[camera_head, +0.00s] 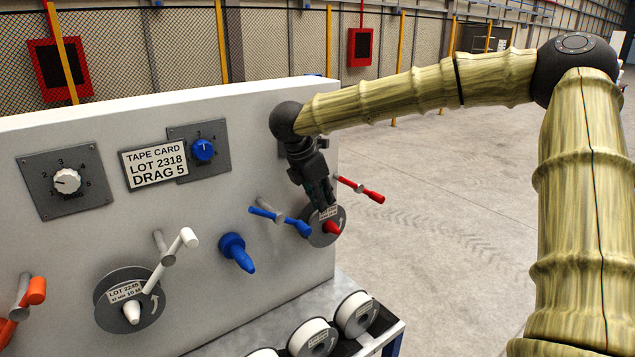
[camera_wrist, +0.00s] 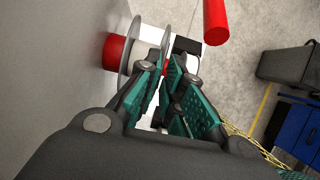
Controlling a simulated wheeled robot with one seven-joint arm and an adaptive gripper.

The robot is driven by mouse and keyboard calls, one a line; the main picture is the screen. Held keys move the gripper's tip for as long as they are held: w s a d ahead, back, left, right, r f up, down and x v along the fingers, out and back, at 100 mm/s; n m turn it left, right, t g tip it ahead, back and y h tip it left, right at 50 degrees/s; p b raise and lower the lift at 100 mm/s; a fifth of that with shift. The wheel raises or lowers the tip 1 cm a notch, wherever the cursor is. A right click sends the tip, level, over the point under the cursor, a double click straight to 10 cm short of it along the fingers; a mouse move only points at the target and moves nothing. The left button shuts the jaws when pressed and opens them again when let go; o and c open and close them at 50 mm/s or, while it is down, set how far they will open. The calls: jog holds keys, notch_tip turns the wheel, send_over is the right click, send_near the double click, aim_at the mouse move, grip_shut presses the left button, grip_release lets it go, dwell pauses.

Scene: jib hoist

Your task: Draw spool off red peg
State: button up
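A grey spool (camera_head: 315,232) with a white label sits on the red peg (camera_head: 333,227) near the panel's right end. In the wrist view the spool (camera_wrist: 130,45) shows two thin flanges around a white core, with the red peg's base (camera_wrist: 116,53) between it and the panel. My gripper (camera_head: 322,200) is at the spool's upper edge, pointing down. In the wrist view its teal-padded fingers (camera_wrist: 165,72) are close together, either side of the outer flange's rim. The fingers hide the contact, so I cannot tell whether they grip it.
A red crank handle (camera_head: 362,190) sticks out right of my gripper, and a blue crank (camera_head: 280,218) sits left of it. A blue peg (camera_head: 237,252) and another spool (camera_head: 112,310) are further left. Several spools lie in a rack (camera_head: 392,332) below. Floor at right is open.

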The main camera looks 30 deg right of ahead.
jog(key=shift+p+x, duration=0.35)
jog(key=shift+x, duration=1.4)
jog(key=shift+d, duration=0.1)
grip_shut()
jog(key=shift+s+r, duration=0.1)
jog(key=shift+r, duration=0.15)
jog(key=s+d+p, duration=0.1)
jog(key=s, duration=1.1)
jog(key=shift+s+p, duration=0.35)
jog(key=shift+f, duration=0.1)
